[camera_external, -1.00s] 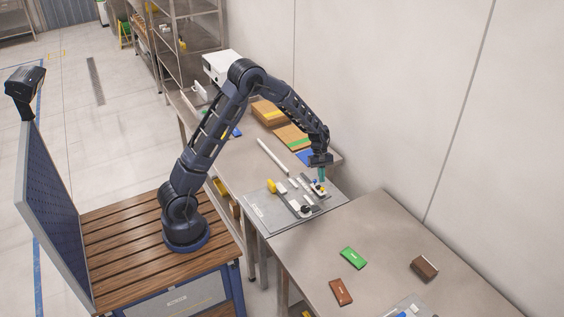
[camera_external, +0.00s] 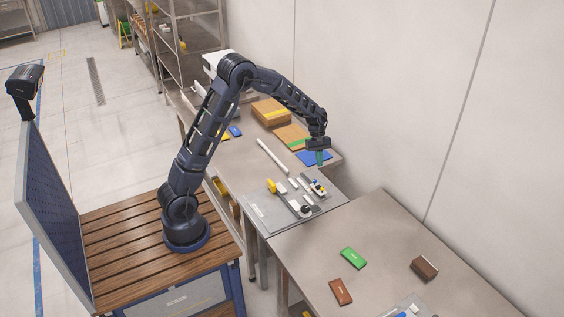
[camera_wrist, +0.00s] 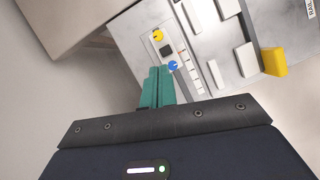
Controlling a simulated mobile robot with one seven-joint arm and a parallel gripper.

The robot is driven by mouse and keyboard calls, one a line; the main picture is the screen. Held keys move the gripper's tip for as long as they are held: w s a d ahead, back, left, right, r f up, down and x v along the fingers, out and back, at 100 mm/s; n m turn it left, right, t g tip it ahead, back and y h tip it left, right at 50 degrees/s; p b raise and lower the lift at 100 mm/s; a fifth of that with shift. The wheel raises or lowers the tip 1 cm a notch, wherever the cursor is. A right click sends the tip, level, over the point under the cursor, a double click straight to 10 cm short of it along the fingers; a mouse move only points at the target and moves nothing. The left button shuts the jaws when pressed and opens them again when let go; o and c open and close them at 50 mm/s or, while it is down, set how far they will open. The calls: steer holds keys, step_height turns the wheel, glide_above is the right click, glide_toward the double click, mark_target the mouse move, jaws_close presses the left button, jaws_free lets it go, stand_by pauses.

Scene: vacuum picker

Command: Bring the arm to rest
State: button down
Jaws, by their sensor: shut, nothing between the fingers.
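The grey panel (camera_external: 262,213) carries white blocks, a yellow piece (camera_external: 271,186) and small knobs. In the wrist view a blue knob (camera_wrist: 173,65) is just beside the fingertips in the picture, and a yellow knob (camera_wrist: 158,35) is farther up. The fingers look raised clear of the panel.
A cardboard box (camera_external: 270,111) and a blue flat item (camera_external: 314,157) lie behind on the bench. The nearer table (camera_external: 385,230) holds a green box (camera_external: 353,258), a red-brown box (camera_external: 341,291) and a brown box (camera_external: 425,267). A wall stands close at the right.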

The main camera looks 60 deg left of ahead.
steer(key=s+r+m+t+y, duration=0.2)
steer(key=s+r+m, duration=0.5)
steer(key=s+r, duration=1.15)
steer(key=s+r+m+t+y, duration=0.15)
steer(key=s+m, duration=0.25)
steer(key=s, duration=0.8)
steer(key=s+r+m+t+y, duration=0.1)
steer(key=s+r+m+t, duration=0.2)
steer(key=s, duration=0.9)
steer(key=m+g+y, duration=0.4)
steer(key=m+g, duration=0.3)
steer(key=m, duration=0.9)
glide_above(320, 186)
steer(key=w+d, duration=0.1)
steer(key=d, duration=0.2)
step_height(320, 186, down, 24)
steer(key=shift+t, duration=0.25)
steer(key=x, duration=0.9)
steer(key=shift+f, duration=0.15)
